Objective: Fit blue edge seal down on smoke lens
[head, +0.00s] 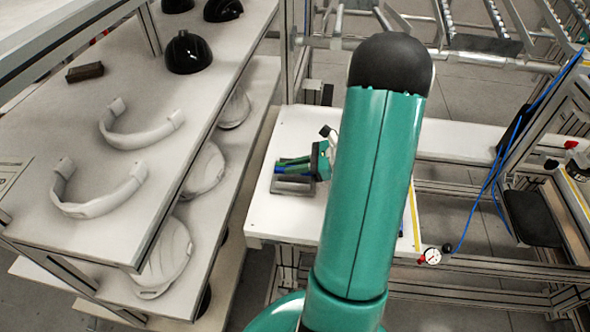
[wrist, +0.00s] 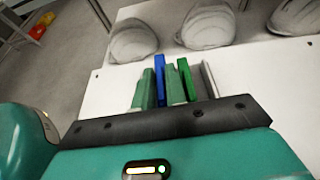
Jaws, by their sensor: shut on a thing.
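My gripper (wrist: 159,88) shows its two green fingers in the wrist view, shut on a blue strip, the blue edge seal (wrist: 158,68), which stands up between them. In the head view my gripper (head: 284,164) is low over the white bench, and a little of the blue seal (head: 278,170) shows at the fingertips. A dark grey piece (head: 293,188) lies just below the fingers there; it may be the smoke lens or its holder. I cannot tell whether the seal touches it. My arm hides part of the bench.
A green strip (wrist: 186,78) and a grey upright edge (wrist: 210,80) stand right of the fingers. The white bench (head: 275,222) is otherwise mostly clear.

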